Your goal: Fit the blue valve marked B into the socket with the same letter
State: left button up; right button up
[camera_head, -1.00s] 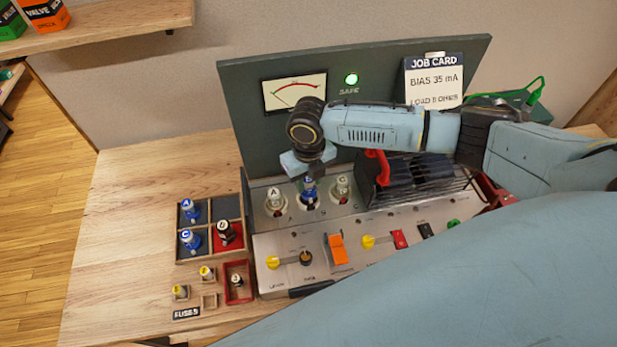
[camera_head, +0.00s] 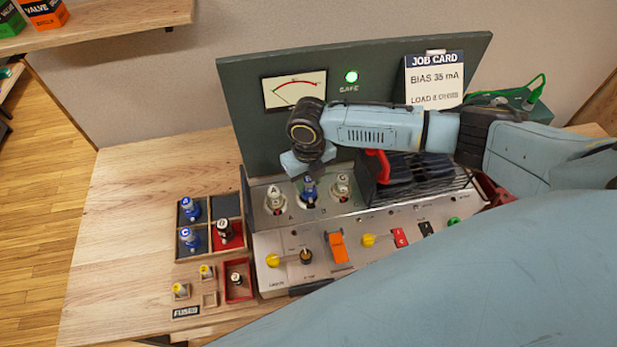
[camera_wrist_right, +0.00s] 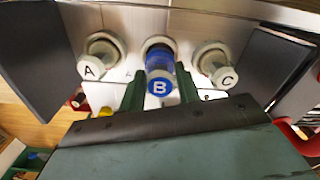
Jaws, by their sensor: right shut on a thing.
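The blue valve B (camera_head: 309,191) is upright at the middle socket of the metal panel, between white pieces marked A (camera_head: 274,199) and C (camera_head: 342,186). In the right wrist view, valve B (camera_wrist_right: 159,74) lies in line with the pale socket ring (camera_wrist_right: 158,43) behind it. My right gripper (camera_head: 309,176) is over the valve from above. Its green fingers (camera_wrist_right: 160,92) are shut on the valve's sides. I cannot tell how deep the valve's lower end sits. My left gripper is not in view.
A tray (camera_head: 228,206) at left holds blue valves A (camera_head: 190,208) and C (camera_head: 190,238) and a dark valve (camera_head: 223,230). Fuses (camera_head: 181,290) stand in front. The meter board (camera_head: 390,75) stands behind. The table's left side is clear.

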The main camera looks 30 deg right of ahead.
jog(key=shift+f+b, duration=0.55)
jog(key=shift+f, duration=0.6)
dwell(0.4)
jog(key=o, duration=1.1)
notch_tip(320, 180, up, 13)
jog(key=shift+r+p, duration=0.2)
jog(key=shift+p, duration=0.1)
